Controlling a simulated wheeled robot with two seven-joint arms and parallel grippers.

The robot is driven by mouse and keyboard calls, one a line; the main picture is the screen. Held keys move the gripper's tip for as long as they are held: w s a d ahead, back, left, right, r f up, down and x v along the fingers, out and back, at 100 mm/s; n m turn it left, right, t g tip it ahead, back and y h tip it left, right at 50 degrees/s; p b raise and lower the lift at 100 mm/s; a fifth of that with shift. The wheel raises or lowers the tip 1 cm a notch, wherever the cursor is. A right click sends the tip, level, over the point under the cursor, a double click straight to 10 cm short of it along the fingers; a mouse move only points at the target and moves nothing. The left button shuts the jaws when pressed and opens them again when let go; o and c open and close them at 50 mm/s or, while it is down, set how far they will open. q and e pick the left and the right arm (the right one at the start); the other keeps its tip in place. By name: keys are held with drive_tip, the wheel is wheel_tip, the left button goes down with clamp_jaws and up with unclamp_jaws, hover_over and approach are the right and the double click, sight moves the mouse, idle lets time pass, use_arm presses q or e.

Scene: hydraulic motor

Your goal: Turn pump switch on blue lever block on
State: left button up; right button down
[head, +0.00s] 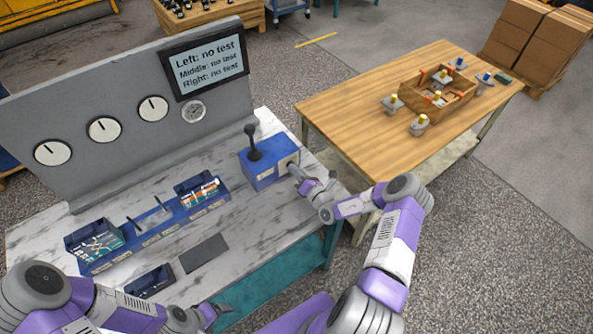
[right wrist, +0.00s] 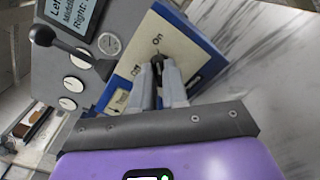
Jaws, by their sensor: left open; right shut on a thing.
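The blue lever block (head: 268,171) stands at the right end of the workbench, with a black lever (head: 253,143) upright on its top. In the right wrist view its plate (right wrist: 160,50) carries "On" and "Off" labels. My right gripper (head: 292,168) is at the block's front right face. In the right wrist view its fingers (right wrist: 158,64) are shut on the small dark pump switch (right wrist: 158,58), mostly hidden between them; which label it points to cannot be told. My left gripper (head: 217,311) is open and empty at the bench's front edge, far from the block.
Gauges (head: 103,129) sit on the grey panel. Blue trays (head: 95,240) with small parts and a dark flat plate (head: 203,253) lie on the bench. A wooden table (head: 350,105) with parts stands behind right.

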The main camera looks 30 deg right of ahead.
drive_tip(key=shift+f, duration=0.1)
idle(0.4)
drive_tip(key=c, duration=1.1)
unclamp_jaws()
drive_tip(key=shift+c, duration=0.2)
drive_tip(key=s, duration=0.7)
drive_tip(key=shift+s+d, duration=0.3)
